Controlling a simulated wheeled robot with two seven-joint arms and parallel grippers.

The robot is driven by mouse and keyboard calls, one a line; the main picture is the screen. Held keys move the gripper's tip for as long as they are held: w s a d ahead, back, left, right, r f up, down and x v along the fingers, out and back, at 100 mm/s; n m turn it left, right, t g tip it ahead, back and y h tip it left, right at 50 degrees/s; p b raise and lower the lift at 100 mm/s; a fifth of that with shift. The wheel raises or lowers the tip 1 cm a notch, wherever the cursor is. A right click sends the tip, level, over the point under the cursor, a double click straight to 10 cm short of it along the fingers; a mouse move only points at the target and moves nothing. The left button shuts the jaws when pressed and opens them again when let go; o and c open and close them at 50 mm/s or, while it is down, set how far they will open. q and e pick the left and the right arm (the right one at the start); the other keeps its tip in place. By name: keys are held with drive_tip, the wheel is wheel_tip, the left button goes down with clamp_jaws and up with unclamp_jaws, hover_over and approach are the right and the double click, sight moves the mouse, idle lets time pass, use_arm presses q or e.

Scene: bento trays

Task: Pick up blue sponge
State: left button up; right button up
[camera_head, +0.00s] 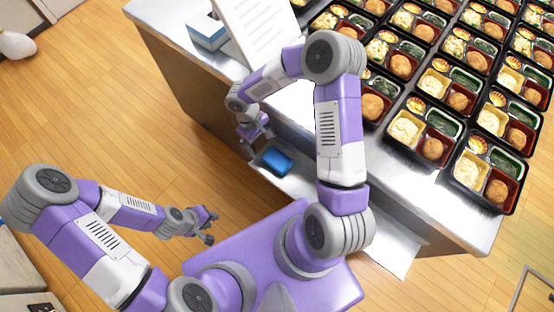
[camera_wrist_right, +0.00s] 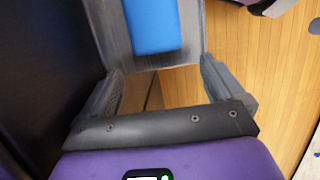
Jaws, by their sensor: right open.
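The blue sponge (camera_head: 277,161) lies on a grey ledge at the table's near side, just right of my right gripper. My right gripper (camera_head: 252,140) is open and points down near the ledge, partly hidden by its own wrist. In the right wrist view, the sponge (camera_wrist_right: 152,25) is at the top, beyond the two spread fingers (camera_wrist_right: 163,80). No sponge is between them, and its upper end is cut off by the picture edge. My left gripper (camera_head: 211,228) is open and empty over the floor, left of my body.
Rows of filled bento trays (camera_head: 420,130) cover the table's right side. A white board (camera_head: 260,32) and a blue-and-white box (camera_head: 207,32) stand at its back left. The metal table edge (camera_head: 170,50) is close to my right arm. The wooden floor (camera_head: 100,110) at left is largely clear.

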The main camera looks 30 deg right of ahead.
sight(277, 158)
drive_tip(key=shift+s+d, duration=0.25)
drive_tip(key=shift+s, duration=0.35)
drive_tip(key=shift+s+d, duration=0.25)
drive_tip(key=shift+s, duration=0.3)
drive_tip(key=shift+s+d+b, duration=0.2)
drive_tip(key=shift+s+d, duration=0.05)
drive_tip(key=shift+s, duration=0.4)
drive_tip(key=shift+s+d+b, duration=0.15)
drive_tip(key=shift+s+d, duration=0.1)
drive_tip(key=shift+s, duration=0.35)
drive_tip(key=shift+s+d+f+b, duration=0.2)
drive_tip(key=shift+s+f+b, duration=0.35)
drive_tip(key=shift+f, duration=0.4)
drive_tip(key=shift+s+f, duration=0.1)
drive_tip(key=shift+f, duration=0.4)
drive_tip(key=shift+f+b, duration=0.25)
drive_tip(key=shift+b, duration=0.1)
drive_tip(key=c, duration=1.1)
drive_tip(key=shift+r, duration=0.1)
drive_tip(key=shift+c, duration=0.2)
